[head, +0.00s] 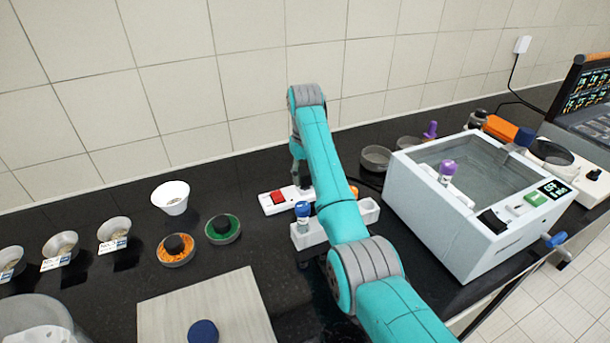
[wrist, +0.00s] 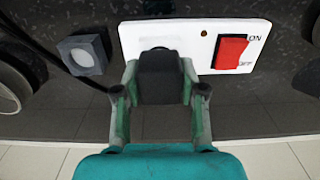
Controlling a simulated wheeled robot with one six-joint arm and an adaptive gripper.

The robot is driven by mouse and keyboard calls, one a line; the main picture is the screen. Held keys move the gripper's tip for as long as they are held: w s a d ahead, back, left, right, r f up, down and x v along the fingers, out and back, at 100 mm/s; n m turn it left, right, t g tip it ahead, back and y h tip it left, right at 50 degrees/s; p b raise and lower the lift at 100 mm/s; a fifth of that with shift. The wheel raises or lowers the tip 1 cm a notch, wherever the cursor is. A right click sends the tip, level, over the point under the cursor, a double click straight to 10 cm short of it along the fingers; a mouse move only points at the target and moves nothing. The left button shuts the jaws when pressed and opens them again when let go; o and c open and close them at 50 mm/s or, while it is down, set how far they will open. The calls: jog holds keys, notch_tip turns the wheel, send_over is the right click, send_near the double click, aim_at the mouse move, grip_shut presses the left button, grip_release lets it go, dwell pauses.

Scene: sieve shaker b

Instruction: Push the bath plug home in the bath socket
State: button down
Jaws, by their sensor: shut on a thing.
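The bath plug (wrist: 160,80) is a dark grey block in the wrist view. My gripper (wrist: 159,92) is shut on it, one green finger on each side. The bath socket (wrist: 203,47) is a white plate with a red ON/OFF switch (wrist: 230,52) on its right half. The plug overlaps the plate's left part and hides most of the outlet there; I cannot tell how deep it sits. In the head view the socket (head: 269,206) with its red switch lies on the counter, partly behind my arm. My gripper (head: 299,172) is seen above its far side; the plug is not clear there.
A grey square block (wrist: 82,52) and a black cable (wrist: 50,55) lie left of the plug in the wrist view. In the head view, a white rack (head: 308,238) stands before the socket. The water bath (head: 438,229) stands right; dishes (head: 222,229) stand left.

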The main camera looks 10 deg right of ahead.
jog(key=shift+f, duration=0.3)
dwell(0.6)
jog(key=c, duration=0.6)
grip_release()
